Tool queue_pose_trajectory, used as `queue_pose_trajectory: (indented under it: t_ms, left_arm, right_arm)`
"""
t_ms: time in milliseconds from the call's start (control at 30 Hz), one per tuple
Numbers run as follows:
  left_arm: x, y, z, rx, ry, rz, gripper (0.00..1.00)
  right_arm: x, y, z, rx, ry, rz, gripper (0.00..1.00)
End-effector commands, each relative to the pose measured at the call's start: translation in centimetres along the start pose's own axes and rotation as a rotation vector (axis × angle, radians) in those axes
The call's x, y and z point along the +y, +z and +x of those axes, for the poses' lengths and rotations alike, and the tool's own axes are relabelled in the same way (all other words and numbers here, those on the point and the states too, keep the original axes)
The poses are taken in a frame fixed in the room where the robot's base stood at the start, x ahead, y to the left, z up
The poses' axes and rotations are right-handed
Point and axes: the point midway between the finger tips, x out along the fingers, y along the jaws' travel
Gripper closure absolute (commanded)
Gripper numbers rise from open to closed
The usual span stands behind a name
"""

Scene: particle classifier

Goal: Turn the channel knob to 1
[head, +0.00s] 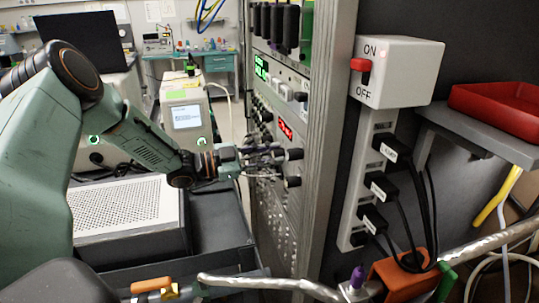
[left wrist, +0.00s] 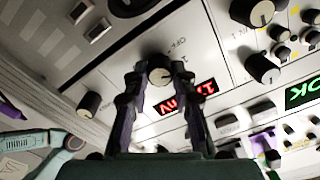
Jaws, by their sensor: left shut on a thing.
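In the left wrist view, a round black knob with a pale face (left wrist: 159,72) sits on a light instrument panel. My left gripper (left wrist: 158,78) is shut on this knob, one finger on either side. In the head view, my left gripper (head: 272,158) reaches in from the left to the front of the instrument rack (head: 283,210). The knob itself is hidden by the fingers there. My right gripper is in neither view.
A red display (left wrist: 187,97) lies beside the knob, with another black knob (left wrist: 90,104) to its left. To the right of the rack are a power switch box (head: 398,70), plugged cables and a red tray (head: 497,108). A perforated box (head: 125,210) stands below my arm.

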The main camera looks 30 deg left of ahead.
Motion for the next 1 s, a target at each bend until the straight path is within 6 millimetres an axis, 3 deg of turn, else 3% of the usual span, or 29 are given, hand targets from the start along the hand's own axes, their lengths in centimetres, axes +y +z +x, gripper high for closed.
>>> queue_pose_trajectory:
  t_ms: [33,67,300,667,1000]
  left_arm:
    - [0.0,-0.1,0.1,0.000,0.001,0.001,1.00]
    - [0.0,-0.1,0.1,0.000,0.001,0.001,0.73]
    - [0.0,0.0,0.0,0.000,0.001,0.000,0.52]
    - [0.0,0.0,-0.2,0.000,-0.001,-0.001,0.51]
    - [-0.2,-0.1,-3.8,0.003,-0.007,-0.002,0.51]
  right_arm:
    - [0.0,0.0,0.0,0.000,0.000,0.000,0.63]
    - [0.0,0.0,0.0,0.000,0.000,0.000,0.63]
    - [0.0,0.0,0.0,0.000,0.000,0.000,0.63]
    - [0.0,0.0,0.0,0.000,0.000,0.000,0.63]
    - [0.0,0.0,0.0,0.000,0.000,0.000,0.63]
